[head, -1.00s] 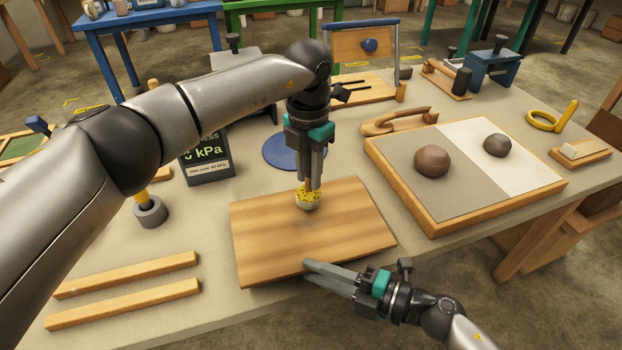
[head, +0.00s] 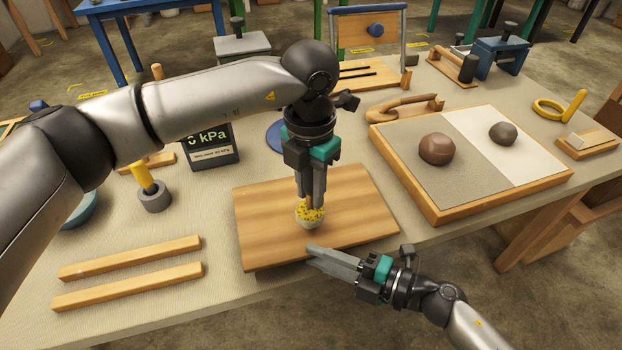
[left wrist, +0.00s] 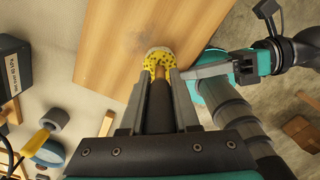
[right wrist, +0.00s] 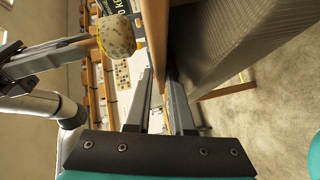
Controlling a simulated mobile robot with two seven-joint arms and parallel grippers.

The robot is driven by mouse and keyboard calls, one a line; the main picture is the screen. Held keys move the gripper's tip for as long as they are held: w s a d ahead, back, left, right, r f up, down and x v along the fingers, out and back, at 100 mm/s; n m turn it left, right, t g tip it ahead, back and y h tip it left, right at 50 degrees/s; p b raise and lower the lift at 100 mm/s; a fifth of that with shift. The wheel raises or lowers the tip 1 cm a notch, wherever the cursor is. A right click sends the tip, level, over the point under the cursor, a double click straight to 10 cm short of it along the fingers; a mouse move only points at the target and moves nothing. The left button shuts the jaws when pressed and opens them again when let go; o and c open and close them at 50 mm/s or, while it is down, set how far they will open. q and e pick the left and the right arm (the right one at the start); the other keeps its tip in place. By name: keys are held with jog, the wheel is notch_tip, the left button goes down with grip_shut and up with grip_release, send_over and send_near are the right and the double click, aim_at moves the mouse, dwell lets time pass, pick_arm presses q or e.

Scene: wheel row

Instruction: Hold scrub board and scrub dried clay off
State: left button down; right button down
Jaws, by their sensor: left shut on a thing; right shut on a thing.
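The wooden scrub board (head: 350,195) lies flat at the front of the table. My right gripper (head: 318,255) is shut on its front edge; the right wrist view shows the board (right wrist: 156,30) edge-on between the fingers. My left gripper (head: 311,200) points down over the board and is shut on a yellow speckled scrubber (head: 310,217) with a pale underside. The scrubber (left wrist: 158,58) is at the board's surface, near its front middle; exact contact is hard to tell. A faint darker patch (left wrist: 137,40) shows on the wood beside it in the left wrist view.
Two wooden strips (head: 130,258) lie left of the board. A grey cup with a yellow handle (head: 154,195) and a kPa display (head: 212,145) stand behind them. A framed tray (head: 440,208) with two clay lumps is to the right.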

pick_arm(q)
jog(key=shift+f, duration=0.6)
jog(key=shift+f, duration=0.25)
jog(key=shift+w+a, duration=0.4)
jog(key=shift+w, duration=0.85)
jog(key=shift+w+a, duration=0.35)
jog(key=shift+w, duration=0.95)
jog(key=shift+w+a, duration=0.4)
jog(key=shift+w, duration=0.85)
jog(key=shift+r, duration=1.15)
notch_tip(320, 180, up, 5)
